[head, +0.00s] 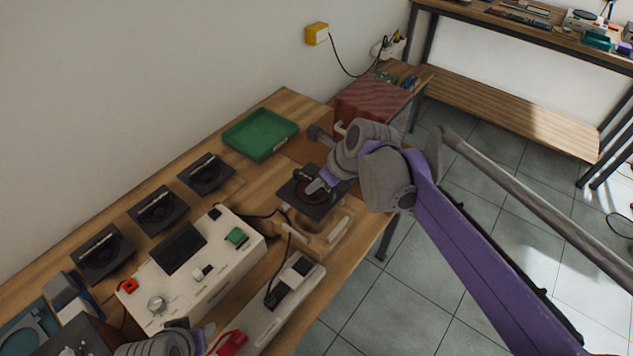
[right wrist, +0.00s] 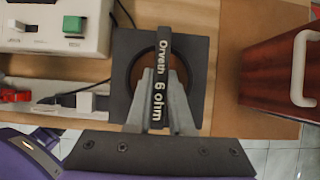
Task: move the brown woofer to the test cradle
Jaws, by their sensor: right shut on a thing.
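The brown woofer (head: 300,199) is a dark square plate with a brown cone and a bar across it lettered "Orveth 6 ohm". It also shows in the right wrist view (right wrist: 120,75). My right gripper (head: 322,184) is shut on that bar, fingers on both sides of it. The plate is at the table's right part; whether it rests or hangs just above is unclear. A pale wooden piece with raised parts (head: 322,240), perhaps the test cradle, lies beside it toward the front edge. Part of my left arm shows at the bottom; its jaws are unclear.
Three dark woofers (head: 158,209) stand in a row at the left. A white tester (head: 190,270) and a switch strip (head: 275,305) lie nearby. A green tray (head: 260,134) is behind. A reddish box with a white handle (right wrist: 280,80) stands close on the right.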

